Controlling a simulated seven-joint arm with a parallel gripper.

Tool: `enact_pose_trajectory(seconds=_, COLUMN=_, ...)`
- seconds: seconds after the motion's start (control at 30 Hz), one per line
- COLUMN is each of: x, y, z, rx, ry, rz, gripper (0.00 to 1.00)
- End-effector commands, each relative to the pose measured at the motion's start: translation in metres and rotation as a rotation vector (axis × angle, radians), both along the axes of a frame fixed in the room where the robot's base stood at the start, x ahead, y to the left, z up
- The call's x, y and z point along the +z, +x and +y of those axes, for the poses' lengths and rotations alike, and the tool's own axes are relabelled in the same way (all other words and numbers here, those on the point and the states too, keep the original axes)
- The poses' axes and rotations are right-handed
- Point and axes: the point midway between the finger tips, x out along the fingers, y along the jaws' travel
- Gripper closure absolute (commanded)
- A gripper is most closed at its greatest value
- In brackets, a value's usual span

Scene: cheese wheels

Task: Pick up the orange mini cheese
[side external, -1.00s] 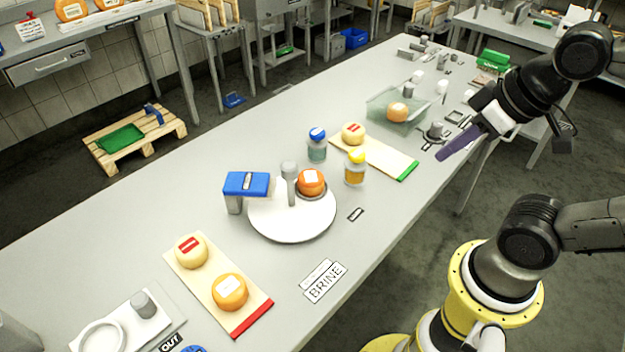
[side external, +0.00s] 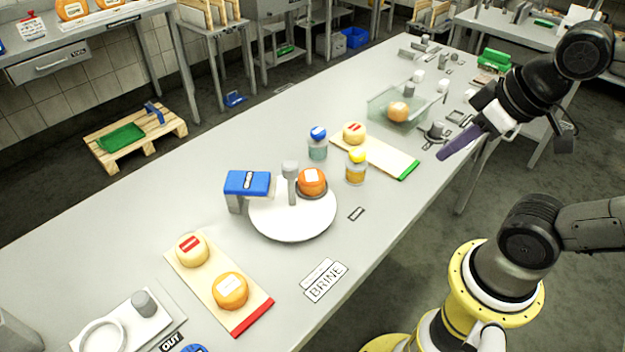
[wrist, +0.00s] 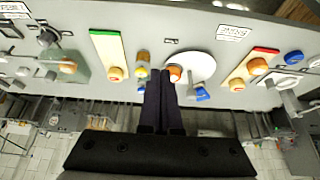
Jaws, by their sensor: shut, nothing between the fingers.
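Three orange cheeses are in view. A deep orange one with a white label (side external: 312,182) sits on the white round plate (side external: 290,228); it also shows in the wrist view (wrist: 176,74). A lighter orange one (side external: 230,291) lies on the red-edged board (side external: 190,268). A third (side external: 398,112) is in the clear container (side external: 378,108). Which one is the mini cheese I cannot tell. My gripper (side external: 442,157) is shut and empty, held above the table's right side, away from all the cheeses. Its dark fingers (wrist: 161,72) show side by side in the wrist view.
Pale cheeses sit on the red-edged board (side external: 192,249) and on the green-edged board (side external: 354,133). A blue-topped device (side external: 247,184), a grey post (side external: 290,180), a blue-capped jar (side external: 318,145) and a yellow-capped jar (side external: 355,168) stand around the plate. The table's front edge by the BRINE sign (side external: 324,281) is mostly clear.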

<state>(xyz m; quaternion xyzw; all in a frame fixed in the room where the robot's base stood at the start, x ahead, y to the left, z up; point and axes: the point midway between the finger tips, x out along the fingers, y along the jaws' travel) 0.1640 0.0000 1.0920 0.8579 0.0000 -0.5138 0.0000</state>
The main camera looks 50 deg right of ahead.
Motion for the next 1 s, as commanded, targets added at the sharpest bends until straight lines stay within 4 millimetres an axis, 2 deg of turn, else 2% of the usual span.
enact_pose_trajectory(seconds=0.23, x=0.0, y=0.0, z=0.0, rx=0.0, ry=0.0, rz=0.0, gripper=1.0)
enact_pose_trajectory(seconds=0.27, x=0.0, y=0.0, z=0.0, rx=0.0, ry=0.0, rz=0.0, gripper=0.96)
enact_pose_trajectory(seconds=0.8, x=0.0, y=0.0, z=0.0, rx=0.0, ry=0.0, rz=0.0, gripper=0.0)
enact_pose_trajectory(seconds=1.0, x=0.0, y=0.0, z=0.0, rx=0.001, ry=0.0, rz=0.0, gripper=0.0)
